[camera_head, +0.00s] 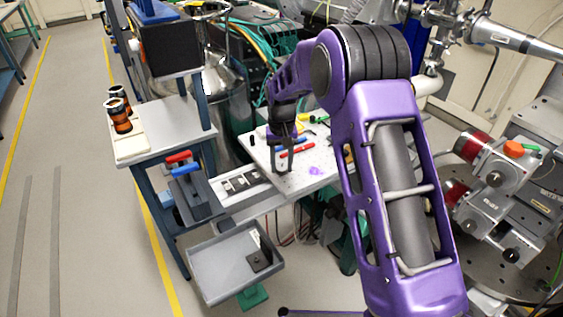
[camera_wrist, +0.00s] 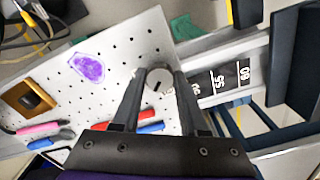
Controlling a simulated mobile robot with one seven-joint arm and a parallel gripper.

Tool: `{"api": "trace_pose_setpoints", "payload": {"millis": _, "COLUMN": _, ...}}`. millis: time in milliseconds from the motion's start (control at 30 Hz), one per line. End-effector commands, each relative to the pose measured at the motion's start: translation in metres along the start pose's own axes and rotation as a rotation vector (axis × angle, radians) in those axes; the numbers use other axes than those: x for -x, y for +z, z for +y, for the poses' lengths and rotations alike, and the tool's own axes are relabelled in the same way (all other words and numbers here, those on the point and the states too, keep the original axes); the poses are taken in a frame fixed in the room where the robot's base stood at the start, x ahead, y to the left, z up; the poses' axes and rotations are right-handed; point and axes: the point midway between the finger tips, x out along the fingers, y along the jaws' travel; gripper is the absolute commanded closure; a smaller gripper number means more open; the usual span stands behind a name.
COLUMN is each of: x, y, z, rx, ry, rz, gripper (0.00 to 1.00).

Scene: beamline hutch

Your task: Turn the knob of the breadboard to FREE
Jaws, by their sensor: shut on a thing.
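The breadboard (camera_head: 307,184) is a pale perforated plate beside a rail, and it also shows in the wrist view (camera_wrist: 118,51). A round grey knob (camera_wrist: 159,79) with a short dark mark on its top sits at the plate's edge next to the rail. My gripper (camera_head: 282,169) reaches down to that edge; in the wrist view (camera_wrist: 160,80) its two fingers are shut on the knob, one on each side. The head view does not show the knob clearly behind the fingers. No FREE lettering can be read.
A red pen (camera_head: 297,152), other pens and an orange block (camera_wrist: 28,97) lie on the breadboard, near a purple patch (camera_wrist: 87,68). The numbered rail (camera_wrist: 225,80) runs beside it. A grey tray (camera_head: 212,270) stands in front, and a side table (camera_head: 170,128) at left.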

Motion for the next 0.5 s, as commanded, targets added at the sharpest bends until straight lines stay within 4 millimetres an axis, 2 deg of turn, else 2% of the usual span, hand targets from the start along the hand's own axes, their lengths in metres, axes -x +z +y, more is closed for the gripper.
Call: {"api": "trace_pose_setpoints", "payload": {"millis": 500, "x": 0.0021, "y": -0.0011, "z": 0.0007, "rx": 0.477, "ry": -0.001, "rz": 0.003, "gripper": 1.0}}
